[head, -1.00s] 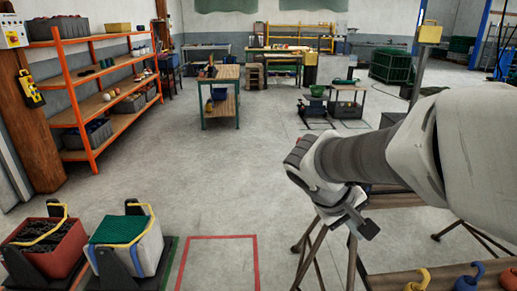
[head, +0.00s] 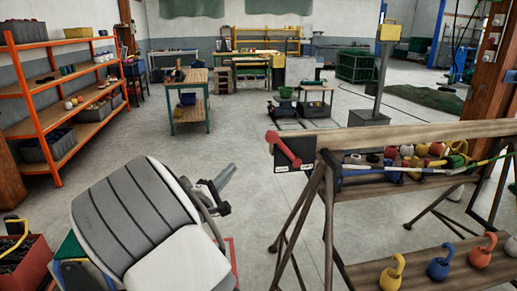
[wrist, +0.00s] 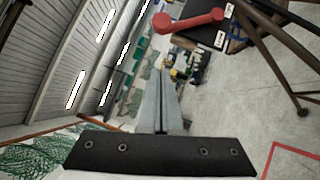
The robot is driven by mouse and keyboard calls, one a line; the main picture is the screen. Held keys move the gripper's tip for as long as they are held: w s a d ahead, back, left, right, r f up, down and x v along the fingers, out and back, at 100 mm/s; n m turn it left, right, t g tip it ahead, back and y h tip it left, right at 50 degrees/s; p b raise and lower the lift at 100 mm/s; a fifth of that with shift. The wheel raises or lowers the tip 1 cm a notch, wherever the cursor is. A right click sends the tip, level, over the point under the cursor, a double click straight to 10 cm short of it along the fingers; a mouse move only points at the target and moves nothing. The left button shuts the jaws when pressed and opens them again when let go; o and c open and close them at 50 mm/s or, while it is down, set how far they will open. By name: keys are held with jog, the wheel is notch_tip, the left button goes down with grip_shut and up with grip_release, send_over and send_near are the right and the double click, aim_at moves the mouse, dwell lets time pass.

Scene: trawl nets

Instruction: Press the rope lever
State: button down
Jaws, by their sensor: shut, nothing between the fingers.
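The red lever (head: 284,149) sticks out from a small dark plate at the left end of a wooden trestle rack (head: 420,134). Its bar slants, with a round knob at its upper left end. In the wrist view the lever (wrist: 188,20) lies at the top, beyond and slightly right of my fingers. My gripper (head: 228,176) is left of the lever in the head view, apart from it and lower in the picture. In the wrist view my gripper (wrist: 163,72) has its fingers together with nothing between them. The rope is not clearly told apart from the cords on the rack.
Several coloured rings and cords lie on the rack's upper shelf. Several hooked weights (head: 438,266) stand on its lower board. The rack's splayed legs (head: 325,215) reach the floor. A red bin (head: 24,262) stands at lower left. The floor between shelves and rack is mostly clear.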

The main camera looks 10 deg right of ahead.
aim_at(269, 135)
jog(key=shift+d, duration=0.1)
jog(key=s+d+x, duration=0.1)
jog(key=d+x, duration=0.1)
jog(key=x, duration=1)
jog(key=shift+d+r+p, duration=0.25)
jog(key=shift+r+p, duration=0.15)
jog(key=shift+r, duration=0.05)
jog(key=shift+s+r, duration=0.1)
jog(key=shift+d+r+m+g+b, duration=0.4)
jog(key=shift+d+r+m, duration=0.45)
jog(key=shift+r, duration=0.2)
jog(key=d+r+m+g+y+p, duration=0.1)
jog(key=d+m+g+y, duration=0.1)
jog(key=d, duration=0.8)
jog(key=d+r+m+g+y+p, duration=0.1)
jog(key=d+m+y, duration=0.3)
jog(key=d, duration=0.6)
jog(key=shift+d+r+m+g+y+p, duration=0.2)
jog(key=shift+r+m+g+y+p, duration=0.25)
jog(key=shift+m, duration=0.4)
